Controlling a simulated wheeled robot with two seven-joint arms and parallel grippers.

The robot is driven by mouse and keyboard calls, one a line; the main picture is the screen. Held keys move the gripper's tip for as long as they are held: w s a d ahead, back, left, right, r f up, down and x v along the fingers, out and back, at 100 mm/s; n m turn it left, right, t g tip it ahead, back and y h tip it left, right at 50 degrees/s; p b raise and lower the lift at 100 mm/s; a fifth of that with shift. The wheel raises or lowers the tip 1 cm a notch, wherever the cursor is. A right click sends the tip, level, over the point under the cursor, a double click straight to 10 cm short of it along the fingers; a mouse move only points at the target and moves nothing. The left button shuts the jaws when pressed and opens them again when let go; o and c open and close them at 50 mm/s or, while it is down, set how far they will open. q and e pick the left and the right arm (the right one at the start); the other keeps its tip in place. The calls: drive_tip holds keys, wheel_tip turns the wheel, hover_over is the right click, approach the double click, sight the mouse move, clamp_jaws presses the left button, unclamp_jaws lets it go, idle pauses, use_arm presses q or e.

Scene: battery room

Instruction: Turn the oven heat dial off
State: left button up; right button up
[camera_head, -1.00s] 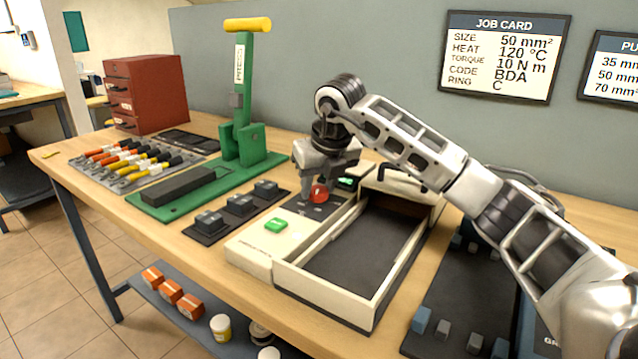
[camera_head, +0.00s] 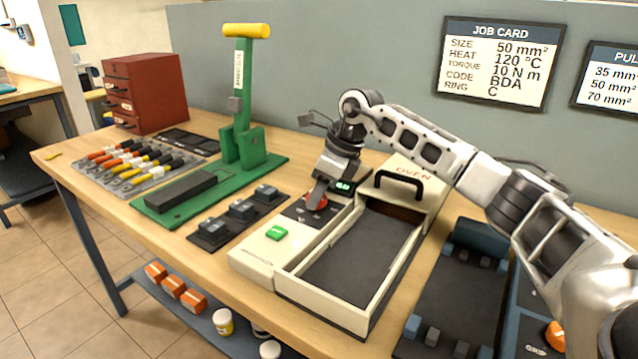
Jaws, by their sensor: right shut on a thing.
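The oven (camera_head: 402,176) is a cream box with a black handle and an open, empty tray (camera_head: 345,260) in front. Its control panel is on the left side, with a red heat dial (camera_head: 316,203), a small green-lit display (camera_head: 343,187) and a green button (camera_head: 276,233). My right gripper (camera_head: 317,196) points down at the panel and is shut on the red dial. The gripper's fingers hide part of the dial, and its setting cannot be read. My left gripper is not in view.
A green press (camera_head: 245,140) with a yellow handle stands left of the oven. A job card (camera_head: 497,62) hangs on the wall.

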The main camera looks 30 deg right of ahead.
drive_tip(key=n+p, duration=0.1)
drive_tip(key=n, duration=0.1)
drive_tip(key=n+g+y+p, duration=0.1)
drive_tip(key=n, duration=0.2)
drive_tip(key=shift+w+d+r+n+g, duration=0.1)
drive_tip(key=shift+w+n+g, duration=0.1)
drive_tip(key=shift+n+g, duration=0.1)
idle(0.4)
drive_tip(key=o, duration=1)
drive_tip(key=v, duration=1.6)
drive_tip(key=shift+d, duration=0.2)
drive_tip(key=shift+w, duration=0.1)
